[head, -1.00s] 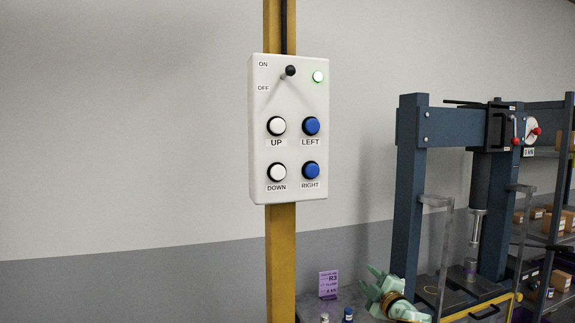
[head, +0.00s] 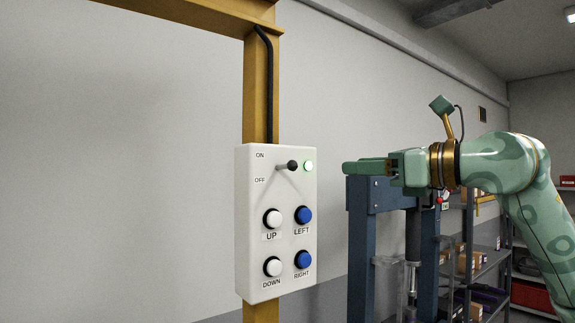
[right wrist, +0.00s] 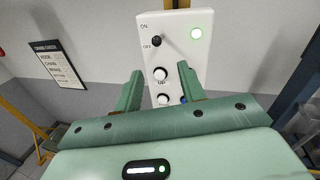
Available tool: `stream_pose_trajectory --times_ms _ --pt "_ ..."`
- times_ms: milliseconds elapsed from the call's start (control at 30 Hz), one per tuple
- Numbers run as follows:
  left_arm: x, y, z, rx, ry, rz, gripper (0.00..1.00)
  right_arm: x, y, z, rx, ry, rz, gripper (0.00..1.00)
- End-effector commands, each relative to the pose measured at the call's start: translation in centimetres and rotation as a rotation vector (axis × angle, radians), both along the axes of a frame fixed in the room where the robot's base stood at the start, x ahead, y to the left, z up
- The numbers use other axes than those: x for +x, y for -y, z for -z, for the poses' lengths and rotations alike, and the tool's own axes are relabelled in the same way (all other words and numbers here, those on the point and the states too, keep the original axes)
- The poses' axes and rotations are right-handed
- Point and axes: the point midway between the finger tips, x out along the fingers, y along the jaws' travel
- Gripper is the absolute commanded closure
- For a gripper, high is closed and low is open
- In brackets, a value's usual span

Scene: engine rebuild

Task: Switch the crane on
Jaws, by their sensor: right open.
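The white crane control box (head: 246,215) is fixed to a yellow post. The lever knob (right wrist: 156,41) and lit lamp (right wrist: 196,34) show there too. My left gripper is in no view.
Below the lever are white UP (head: 272,218) and DOWN buttons and blue LEFT (head: 303,215) and RIGHT buttons. A blue press frame (head: 361,245) and shelves (head: 490,270) stand at the right.

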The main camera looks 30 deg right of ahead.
Motion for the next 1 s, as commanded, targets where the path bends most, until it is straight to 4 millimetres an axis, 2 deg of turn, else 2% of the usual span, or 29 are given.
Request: stream_pose_trajectory --times_ms 100,200,367,500,600,800,1000 --pt "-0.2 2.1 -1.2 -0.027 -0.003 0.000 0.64 1.6 -0.6 -0.4 0.001 -0.001 -0.005 0.60" --pt "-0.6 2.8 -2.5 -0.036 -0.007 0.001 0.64 3.8 -1.4 -0.6 0.003 -0.001 -0.007 0.60" --pt "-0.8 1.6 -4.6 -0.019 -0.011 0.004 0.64 7.8 -2.9 -0.6 0.003 -0.001 -0.009 0.60" --pt "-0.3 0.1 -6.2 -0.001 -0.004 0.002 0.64 11.0 -3.8 -0.6 0.004 -0.001 -0.007 0.60" --pt "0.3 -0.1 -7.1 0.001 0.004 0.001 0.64 12.7 -4.4 -0.5 0.003 -0.001 -0.006 0.60" --pt "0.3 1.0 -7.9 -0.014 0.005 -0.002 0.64 14.7 -5.0 -0.2 0.000 0.001 -0.004 0.60" --pt "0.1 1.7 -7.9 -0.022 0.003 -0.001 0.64 15.0 -5.1 0.0 0.000 0.000 -0.004 0.60"
